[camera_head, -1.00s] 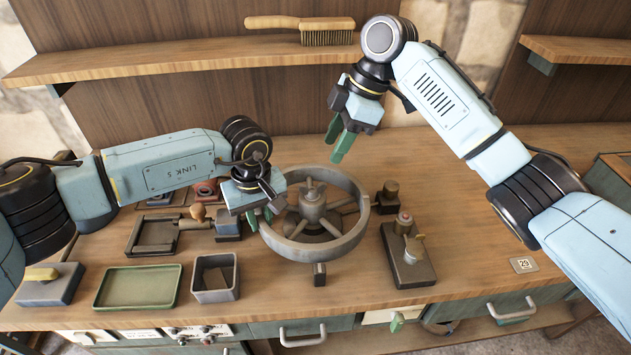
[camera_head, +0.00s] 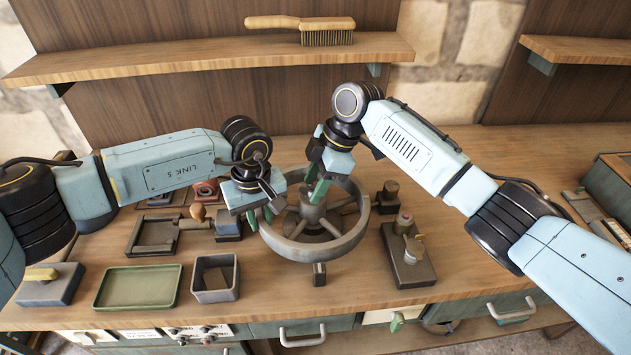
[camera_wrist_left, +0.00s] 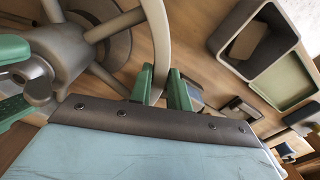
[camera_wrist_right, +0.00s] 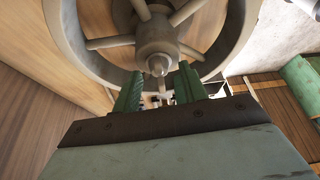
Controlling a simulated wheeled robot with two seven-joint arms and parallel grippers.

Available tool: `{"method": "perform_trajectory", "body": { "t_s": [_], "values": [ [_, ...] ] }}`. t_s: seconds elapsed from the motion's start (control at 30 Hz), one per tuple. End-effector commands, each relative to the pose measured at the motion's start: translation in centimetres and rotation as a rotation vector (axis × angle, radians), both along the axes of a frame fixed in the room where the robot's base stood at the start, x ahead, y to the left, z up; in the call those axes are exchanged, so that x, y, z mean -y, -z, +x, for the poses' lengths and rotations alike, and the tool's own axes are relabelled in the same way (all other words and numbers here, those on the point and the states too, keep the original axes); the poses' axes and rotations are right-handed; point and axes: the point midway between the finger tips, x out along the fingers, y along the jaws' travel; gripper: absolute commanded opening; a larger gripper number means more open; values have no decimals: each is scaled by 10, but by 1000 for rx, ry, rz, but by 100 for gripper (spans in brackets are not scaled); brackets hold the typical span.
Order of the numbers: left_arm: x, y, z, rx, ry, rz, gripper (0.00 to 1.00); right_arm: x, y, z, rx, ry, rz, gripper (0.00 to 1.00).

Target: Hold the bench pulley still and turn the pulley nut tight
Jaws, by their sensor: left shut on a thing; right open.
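The grey spoked bench pulley (camera_head: 325,250) sits at the middle of the bench. My left gripper (camera_head: 260,219) is shut on its rim at the left side; the left wrist view shows the rim (camera_wrist_left: 160,45) between the green fingers (camera_wrist_left: 163,88). My right gripper (camera_head: 320,190) is open over the hub and hides part of it in the head view. In the right wrist view, the central nut and shaft tip (camera_wrist_right: 158,65) lie just beyond and between the open fingers (camera_wrist_right: 158,88), apparently not gripped. The left wrist view also shows the right fingers (camera_wrist_left: 18,85) beside the hub end.
A block with a knobbed post (camera_head: 408,260) stands right of the pulley. A green tray (camera_head: 138,287), a grey open box (camera_head: 215,278) and a dark frame (camera_head: 155,235) lie to the left. A shelf with a brush (camera_head: 300,24) is above.

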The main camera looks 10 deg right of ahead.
Motion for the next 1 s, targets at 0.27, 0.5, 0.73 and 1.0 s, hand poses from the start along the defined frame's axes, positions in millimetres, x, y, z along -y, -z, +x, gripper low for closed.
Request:
{"method": "perform_trajectory", "body": {
  "t_s": [0.27,0.5,0.73,1.0],
  "values": [
    [5,-1,-1,1,8,-11,0,-1,2,0,0,0,0,43],
    [5,-1,-1,1,8,-11,0,0,1,0,0,0,0,12],
    [5,-1,-1,1,8,-11,0,-1,2,-1,0,21,0,0],
    [5,-1,-1,1,8,-11,0,0,2,-1,-1,133,0,0]
  ]
}}
